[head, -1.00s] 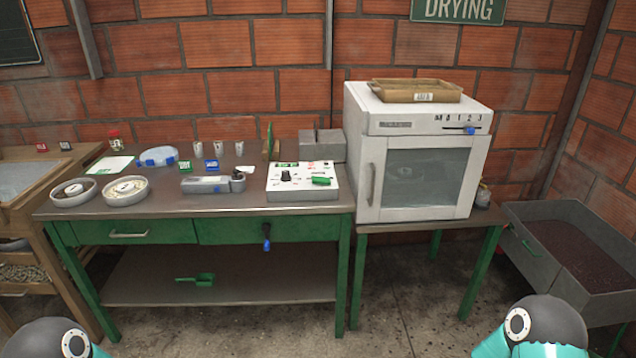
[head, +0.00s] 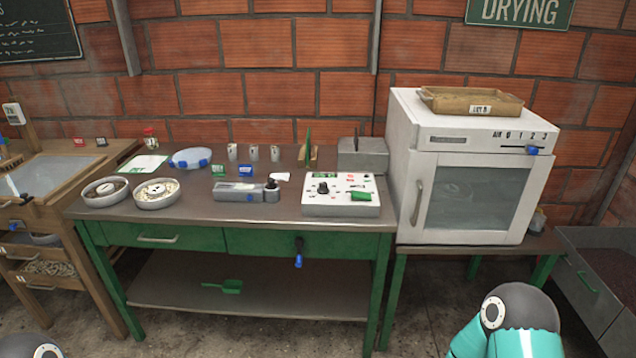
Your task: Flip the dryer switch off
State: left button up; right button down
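The dryer looks to be the white cabinet (head: 402,150) with a glass door (head: 478,195) and a vertical handle on the door's left side, under the DRYING sign (head: 520,10). At the upper right of its front is a small blue switch lever (head: 533,150), below a row of marks that reads roughly AIR, 0, 1, 2, 3. The lever sits near the 2 mark, but it is too small to tell exactly. Neither gripper is in view.
A tan tray (head: 471,102) lies on the dryer's top. To the left, a green-legged table (head: 235,211) holds a white control box (head: 341,209) with a black knob and green switch, plus bowls and cups. A grey bin (head: 590,270) stands at right. Floor shows in front.

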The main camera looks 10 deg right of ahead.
aim_at(356, 195)
jog(key=u, duration=0.35)
jog(key=i, duration=1.4)
jog(key=z, duration=0.25)
